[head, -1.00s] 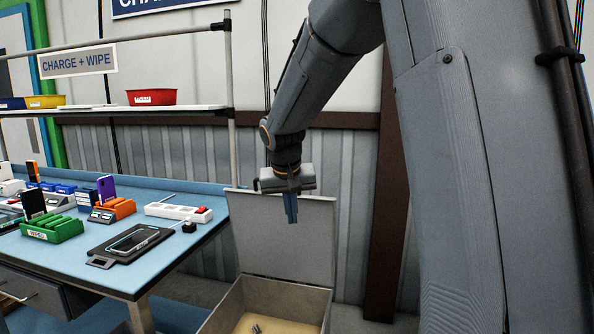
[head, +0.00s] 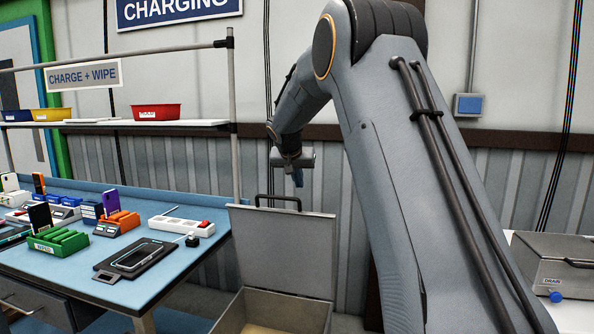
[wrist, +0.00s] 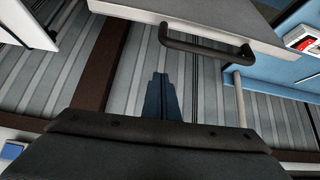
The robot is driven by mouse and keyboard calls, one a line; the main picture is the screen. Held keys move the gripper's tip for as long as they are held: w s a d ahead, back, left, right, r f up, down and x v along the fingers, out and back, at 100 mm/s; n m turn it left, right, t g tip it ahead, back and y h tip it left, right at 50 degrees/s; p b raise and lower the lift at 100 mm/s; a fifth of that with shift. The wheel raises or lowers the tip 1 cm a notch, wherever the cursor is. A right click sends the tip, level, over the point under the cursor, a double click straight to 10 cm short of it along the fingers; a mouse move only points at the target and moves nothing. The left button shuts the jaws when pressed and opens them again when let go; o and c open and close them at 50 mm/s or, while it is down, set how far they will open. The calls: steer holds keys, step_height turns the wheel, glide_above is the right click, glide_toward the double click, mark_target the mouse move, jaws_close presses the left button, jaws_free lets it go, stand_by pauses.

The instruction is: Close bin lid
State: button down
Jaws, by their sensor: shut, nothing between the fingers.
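The bin (head: 285,312) stands on the floor right of the table, its inside partly visible. Its grey lid (head: 284,252) stands open and upright at the back, with a dark bar handle (head: 278,202) on its top edge. My gripper (head: 298,180) is shut and empty, above the lid's top edge and a little right of the handle in the head view. In the wrist view my shut fingers (wrist: 160,85) point toward the ribbed wall, and the handle (wrist: 207,48) and lid edge (wrist: 220,15) lie ahead, apart from the fingers.
A blue table (head: 140,292) at left holds phones, green and orange racks, a power strip (head: 181,225) and a black pad (head: 135,258). A shelf with red and yellow trays is above it. A grey box marked DRAIN (head: 560,262) stands at right.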

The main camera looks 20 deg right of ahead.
steer(key=shift+s+a+f+p, duration=0.2)
steer(key=shift+s+f+p, duration=0.15)
steer(key=shift+f, duration=0.2)
steer(key=shift+s+a+f+p, duration=0.2)
steer(key=shift+f+p, duration=0.2)
steer(key=shift+f, duration=0.15)
steer(key=shift+s+a+f, duration=0.2)
steer(key=shift+s+f, duration=0.2)
steer(key=shift+s, duration=0.1)
